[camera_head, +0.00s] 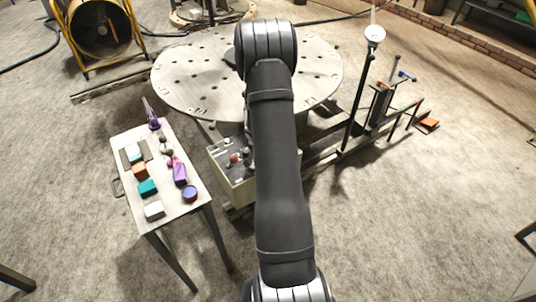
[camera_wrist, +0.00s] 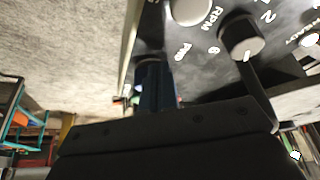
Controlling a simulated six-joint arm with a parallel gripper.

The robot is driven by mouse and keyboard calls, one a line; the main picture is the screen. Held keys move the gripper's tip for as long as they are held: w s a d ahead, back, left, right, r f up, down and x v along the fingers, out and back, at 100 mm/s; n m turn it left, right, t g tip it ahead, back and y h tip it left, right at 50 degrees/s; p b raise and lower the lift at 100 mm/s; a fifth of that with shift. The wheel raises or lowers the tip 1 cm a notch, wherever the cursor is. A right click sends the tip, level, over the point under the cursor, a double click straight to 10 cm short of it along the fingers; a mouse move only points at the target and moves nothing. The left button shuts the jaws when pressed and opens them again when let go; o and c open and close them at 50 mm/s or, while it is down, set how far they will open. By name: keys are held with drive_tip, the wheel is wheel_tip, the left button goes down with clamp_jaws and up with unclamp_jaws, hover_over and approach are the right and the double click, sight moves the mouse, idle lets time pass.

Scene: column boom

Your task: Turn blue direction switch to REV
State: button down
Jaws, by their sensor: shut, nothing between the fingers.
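The control box (camera_head: 232,180) stands at the edge of the round table in the head view, partly hidden behind my arm. In the wrist view its dark panel (camera_wrist: 215,75) fills the upper right, with white lettering including RPM. My gripper (camera_wrist: 153,72) is shut, its dark fingers close against the panel near the panel's left edge. A dark bluish patch shows at the fingers; I cannot tell whether it is the blue direction switch. The switch's setting and any REV mark are not readable. The head view hides my gripper behind the arm.
A black knob (camera_wrist: 240,38) and a pale round knob (camera_wrist: 190,8) stand close by on the panel. A red knob (camera_head: 233,158) shows on the box. A side table (camera_head: 180,207) with several small objects stands left of it. The round table (camera_head: 185,75) lies behind.

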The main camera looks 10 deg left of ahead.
drive_tip(key=shift+w+a, duration=0.5)
drive_tip(key=shift+w, duration=0.1)
idle(0.8)
drive_tip(key=shift+w+a, duration=0.2)
drive_tip(key=shift+w, duration=0.4)
drive_tip(key=shift+w+m+h, duration=0.25)
drive_tip(key=shift+m+h, duration=0.15)
drive_tip(key=shift+m, duration=0.7)
drive_tip(key=shift+s+d, duration=0.45)
drive_tip(key=shift+d, duration=0.3)
drive_tip(key=shift+d, duration=0.1)
drive_tip(key=v, duration=1.7)
drive_tip(key=shift+w+a+r, duration=0.25)
drive_tip(key=shift+a+r, duration=0.05)
drive_tip(key=shift+a, duration=0.05)
